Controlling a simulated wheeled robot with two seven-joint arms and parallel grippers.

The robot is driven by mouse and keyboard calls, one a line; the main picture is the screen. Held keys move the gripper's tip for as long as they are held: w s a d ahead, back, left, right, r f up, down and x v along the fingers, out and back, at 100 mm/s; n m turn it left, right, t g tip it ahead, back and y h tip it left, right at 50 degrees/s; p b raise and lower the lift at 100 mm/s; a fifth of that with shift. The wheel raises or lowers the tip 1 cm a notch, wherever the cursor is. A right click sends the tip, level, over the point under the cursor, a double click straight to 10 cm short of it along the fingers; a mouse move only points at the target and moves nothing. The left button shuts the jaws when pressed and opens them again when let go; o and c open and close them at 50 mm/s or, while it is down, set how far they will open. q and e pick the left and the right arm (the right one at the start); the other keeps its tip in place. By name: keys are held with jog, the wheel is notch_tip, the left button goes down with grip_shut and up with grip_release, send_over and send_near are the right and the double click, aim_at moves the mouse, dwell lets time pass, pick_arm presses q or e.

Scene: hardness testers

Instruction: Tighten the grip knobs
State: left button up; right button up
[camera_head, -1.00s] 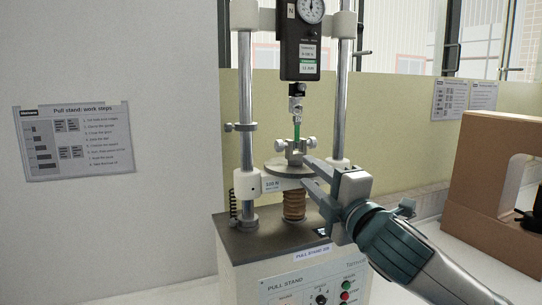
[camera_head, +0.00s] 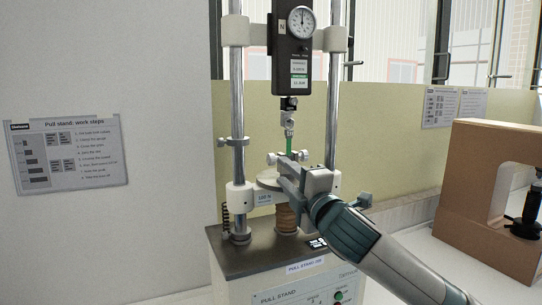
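The pull stand (camera_head: 262,245) has a lower grip with metal side knobs (camera_head: 303,155) above its round plate (camera_head: 266,181). A green strip (camera_head: 289,146) runs upright from this grip to the upper grip (camera_head: 288,121), which hangs under the black gauge (camera_head: 292,58). My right gripper (camera_head: 282,176) comes in from the lower right, its fingers apart just in front of the lower grip and the plate. It partly hides both. I cannot tell whether a finger touches a knob. My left gripper is out of view.
Two metal columns (camera_head: 237,105) flank the gauge. A work-steps sheet (camera_head: 70,154) hangs on the left wall. A brown tester frame (camera_head: 470,190) stands at the right on the white bench. The stand's control panel (camera_head: 318,292) is at the bottom.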

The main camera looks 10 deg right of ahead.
aim_at(273, 161)
jog(key=p+x, duration=0.2)
jog(key=x, duration=0.6)
jog(key=shift+r, duration=0.15)
jog(key=shift+w+a+p, duration=0.2)
jog(key=shift+w+p, duration=0.1)
jog(key=shift+w, duration=0.3)
jog(key=c, duration=0.8)
